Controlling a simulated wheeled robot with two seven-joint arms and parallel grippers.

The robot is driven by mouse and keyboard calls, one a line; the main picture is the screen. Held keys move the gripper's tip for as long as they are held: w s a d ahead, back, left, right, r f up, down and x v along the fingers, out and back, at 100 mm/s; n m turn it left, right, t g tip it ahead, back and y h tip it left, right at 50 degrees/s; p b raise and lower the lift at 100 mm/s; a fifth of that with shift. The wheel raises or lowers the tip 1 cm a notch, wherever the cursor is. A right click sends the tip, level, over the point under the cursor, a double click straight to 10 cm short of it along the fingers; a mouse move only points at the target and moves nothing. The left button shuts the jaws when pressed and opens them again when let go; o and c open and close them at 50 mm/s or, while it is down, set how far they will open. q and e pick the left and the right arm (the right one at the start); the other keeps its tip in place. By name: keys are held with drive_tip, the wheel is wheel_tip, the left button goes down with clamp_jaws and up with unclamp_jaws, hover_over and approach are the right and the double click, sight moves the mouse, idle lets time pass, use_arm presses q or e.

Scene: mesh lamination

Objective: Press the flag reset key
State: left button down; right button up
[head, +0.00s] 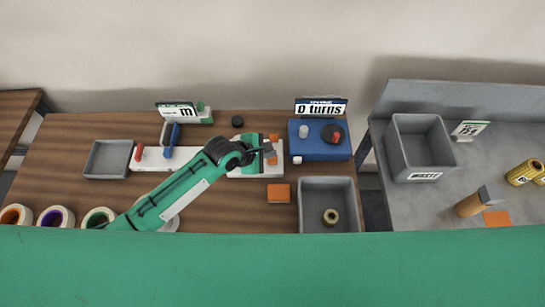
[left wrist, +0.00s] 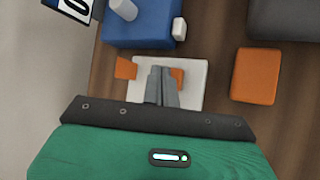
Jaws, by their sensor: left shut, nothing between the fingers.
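No key in view carries a readable "flag reset" label. My left gripper (head: 268,149) is shut and empty, over the white plate (head: 242,171) of a green and white device. Orange pieces (head: 274,138) show on this plate beside the fingers. In the left wrist view the shut fingers (left wrist: 162,84) stand over the white plate (left wrist: 197,92), with an orange flap (left wrist: 126,68) to their left and an orange piece partly hidden behind them. Whether the fingers touch anything cannot be told. A small white block (head: 297,160) sits at the blue box's front left edge. My right gripper is not in view.
The blue box (head: 310,153) bears a white peg, a dark dial and a "0 turns" sign (head: 320,106). An orange block (head: 279,194) and a grey tray (head: 327,183) lie nearer. A waste bin (head: 421,150) stands right. Spools (head: 55,217) stand front left.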

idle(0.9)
use_arm(q)
drive_tip(key=shift+f, duration=0.15)
drive_tip(key=shift+f+p, duration=0.2)
drive_tip(key=shift+p, duration=0.1)
drive_tip(key=shift+f, duration=0.7)
idle(0.4)
drive_tip(key=shift+r, duration=0.1)
drive_tip(key=shift+r+p, duration=0.95)
drive_tip(key=shift+p, duration=0.25)
